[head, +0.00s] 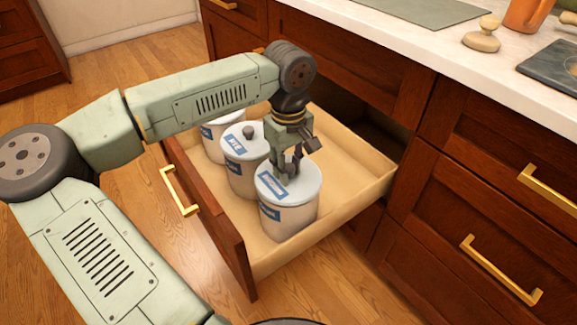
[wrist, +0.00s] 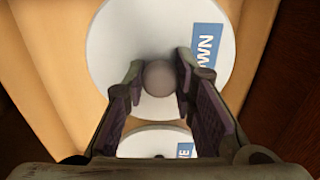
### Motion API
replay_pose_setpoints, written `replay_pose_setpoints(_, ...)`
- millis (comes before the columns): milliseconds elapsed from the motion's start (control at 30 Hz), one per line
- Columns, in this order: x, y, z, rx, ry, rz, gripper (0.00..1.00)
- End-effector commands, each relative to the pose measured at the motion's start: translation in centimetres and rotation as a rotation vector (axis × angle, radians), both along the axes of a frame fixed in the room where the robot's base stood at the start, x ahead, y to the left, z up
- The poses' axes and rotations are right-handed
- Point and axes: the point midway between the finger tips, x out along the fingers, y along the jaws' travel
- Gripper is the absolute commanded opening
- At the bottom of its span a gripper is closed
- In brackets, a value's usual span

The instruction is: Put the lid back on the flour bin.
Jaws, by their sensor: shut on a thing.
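Three white bins with blue labels stand in a row in the open drawer. The nearest bin (head: 288,218) has a round white lid (head: 306,187) at its top, apparently level and lined up with the rim. This lid also shows in the wrist view (wrist: 125,40), with a blue label whose visible letters end in "WN". My gripper (head: 289,176) is above this lid, its fingers shut on the lid's round grey knob (wrist: 159,78). Whether the lid rests fully on the rim is hard to tell. The middle bin (head: 241,178) has a lid with a dark knob, labelled apparently "RYE".
The far bin (head: 215,146) is partly hidden by my arm. The wooden drawer (head: 340,203) stands pulled out, with bare floor around the bins at right. Its front (head: 205,225) carries a brass handle. A white counter (head: 400,50) lies above, holding an orange mug (head: 526,15).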

Motion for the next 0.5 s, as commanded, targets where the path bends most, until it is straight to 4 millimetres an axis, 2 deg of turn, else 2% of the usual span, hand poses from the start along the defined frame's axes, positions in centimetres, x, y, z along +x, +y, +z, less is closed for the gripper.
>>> replay_pose_setpoints(233,0.01,0.0,0.04,0.0,0.0,0.0,0.0)
replay_pose_setpoints(267,0.01,0.0,0.04,0.0,0.0,0.0,0.26)
replay_pose_setpoints(500,0.01,0.0,0.03,0.0,0.0,0.0,0.42)
